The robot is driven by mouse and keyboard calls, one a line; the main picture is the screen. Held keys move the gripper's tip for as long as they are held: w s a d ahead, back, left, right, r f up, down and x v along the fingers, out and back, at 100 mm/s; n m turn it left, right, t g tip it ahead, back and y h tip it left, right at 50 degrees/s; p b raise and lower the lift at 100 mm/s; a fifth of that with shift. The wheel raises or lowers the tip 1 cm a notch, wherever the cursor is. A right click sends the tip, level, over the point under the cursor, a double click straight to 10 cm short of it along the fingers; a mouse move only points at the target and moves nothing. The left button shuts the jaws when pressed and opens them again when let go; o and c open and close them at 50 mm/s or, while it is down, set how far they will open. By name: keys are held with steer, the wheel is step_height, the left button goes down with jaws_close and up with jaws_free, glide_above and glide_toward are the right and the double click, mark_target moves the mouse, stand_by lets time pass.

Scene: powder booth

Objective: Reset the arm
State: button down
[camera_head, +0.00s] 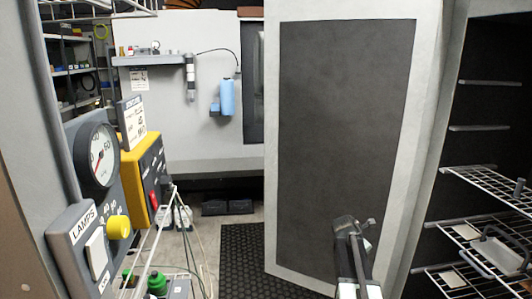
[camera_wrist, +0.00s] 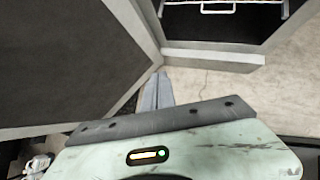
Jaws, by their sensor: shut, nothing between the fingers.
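My gripper (camera_head: 353,228) shows at the lower middle right of the head view, in front of the large dark-panelled door (camera_head: 345,120). Its fingers look shut together with nothing between them. In the wrist view the two closed fingers (camera_wrist: 156,92) point away from the pale wrist plate, toward a corner of grey framing. I cannot tell how far the fingers are from the door.
Wire racks (camera_head: 480,235) stand at the right. A control panel with a gauge (camera_head: 98,155), a lamp switch and a yellow box (camera_head: 148,175) is close at the left. A black floor mat (camera_head: 250,258) lies on clear floor in the middle.

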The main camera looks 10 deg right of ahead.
steer(key=s+a+f+m+y, duration=0.2)
steer(key=a+m, duration=0.1)
steer(key=a, duration=1.2)
steer(key=s+a+f+m+y, duration=0.2)
steer(key=a+m, duration=0.1)
steer(key=a, duration=1.2)
steer(key=s+a+f+m+g+y, duration=0.1)
steer(key=s+a+m+g+y, duration=0.2)
steer(key=s+a+m, duration=0.6)
steer(key=s+m, duration=0.2)
steer(key=m, duration=0.3)
steer(key=shift+f+m, duration=0.35)
steer(key=shift+m, duration=0.05)
